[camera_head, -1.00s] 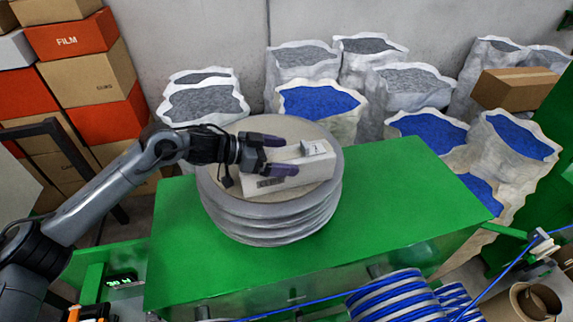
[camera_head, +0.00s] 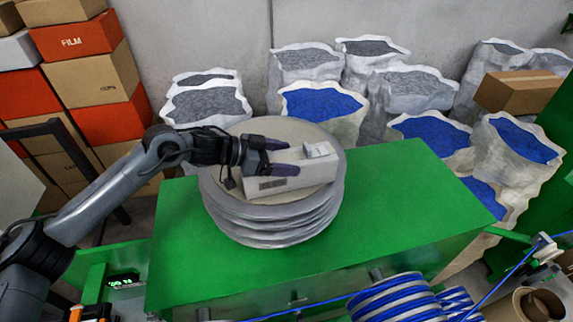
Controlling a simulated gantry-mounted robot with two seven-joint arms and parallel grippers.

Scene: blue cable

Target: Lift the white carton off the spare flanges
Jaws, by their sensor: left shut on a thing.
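The white carton (camera_head: 308,178) lies on top of the spare flanges (camera_head: 272,230), a stack of round grey discs with a tan top. The stack stands on a green bench. My left gripper (camera_head: 283,157) reaches in from the left and is shut on the carton's upper left part, with its dark purple fingers along it. The carton looks to be resting on the top disc; I cannot tell whether there is a gap under it. A small grey-white piece shows on the carton's upper right end. My right gripper is not in view.
The green bench top (camera_head: 405,200) is clear to the right of the stack. Sacks of blue granules (camera_head: 320,103) and grey granules stand behind. Stacked boxes (camera_head: 95,80) are at the left. Blue cable reels (camera_head: 395,300) sit at the front.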

